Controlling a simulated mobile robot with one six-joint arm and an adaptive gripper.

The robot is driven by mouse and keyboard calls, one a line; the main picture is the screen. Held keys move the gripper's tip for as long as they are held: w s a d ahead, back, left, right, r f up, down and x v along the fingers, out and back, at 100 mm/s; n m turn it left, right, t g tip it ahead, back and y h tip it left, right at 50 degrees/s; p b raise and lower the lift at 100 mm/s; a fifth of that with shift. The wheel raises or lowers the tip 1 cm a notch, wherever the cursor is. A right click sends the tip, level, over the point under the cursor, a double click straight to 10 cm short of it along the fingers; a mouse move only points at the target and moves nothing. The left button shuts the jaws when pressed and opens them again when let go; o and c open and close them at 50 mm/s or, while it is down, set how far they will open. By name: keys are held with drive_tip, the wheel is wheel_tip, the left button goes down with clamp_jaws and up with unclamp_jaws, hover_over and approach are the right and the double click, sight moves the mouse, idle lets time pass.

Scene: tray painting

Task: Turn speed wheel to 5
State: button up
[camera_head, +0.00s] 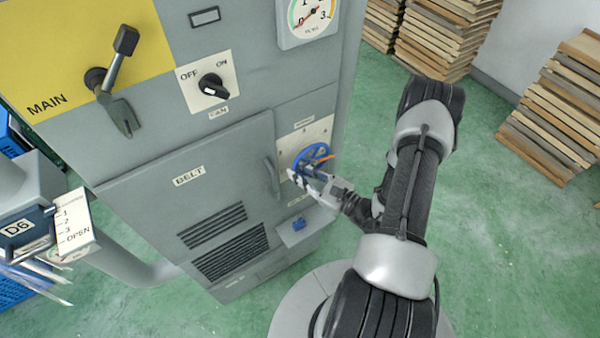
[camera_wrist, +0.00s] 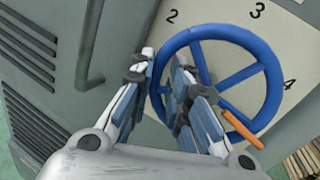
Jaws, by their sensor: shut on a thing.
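The blue speed wheel (camera_head: 313,151) is on a pale dial plate on the grey cabinet's right part. In the wrist view the wheel (camera_wrist: 272,62) fills the upper right. Its orange pointer (camera_wrist: 240,128) points to the lower right, below the 4. The figures 2, 3 and 4 (camera_wrist: 290,85) show on the plate; a 5 cannot be seen. My gripper (camera_wrist: 172,78) is at the wheel's left side, one finger outside the rim and one inside. It is shut on the rim, and the fingers hide part of it. It also shows in the head view (camera_head: 300,177).
The BELT door (camera_head: 185,205) and its handle (camera_head: 271,177) are left of the wheel. A small blue knob (camera_head: 299,223) is below it. The fan switch (camera_head: 211,86) and MAIN lever (camera_head: 115,70) are higher. Stacked boards (camera_head: 565,110) stand at right on green floor.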

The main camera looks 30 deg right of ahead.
drive_tip(key=shift+a, duration=0.1)
clamp_jaws()
drive_tip(key=shift+a+r+m+t, duration=0.1)
drive_tip(key=shift+r+m+t, duration=0.25)
drive_tip(key=shift+m, duration=0.55)
drive_tip(key=shift+a+r+m+t, duration=0.1)
drive_tip(key=shift+r+m+t, duration=0.2)
drive_tip(key=shift+m, duration=0.6)
drive_tip(key=o, duration=0.7)
unclamp_jaws()
drive_tip(key=shift+d, duration=0.1)
drive_tip(key=shift+s, duration=0.1)
drive_tip(key=v, duration=1.2)
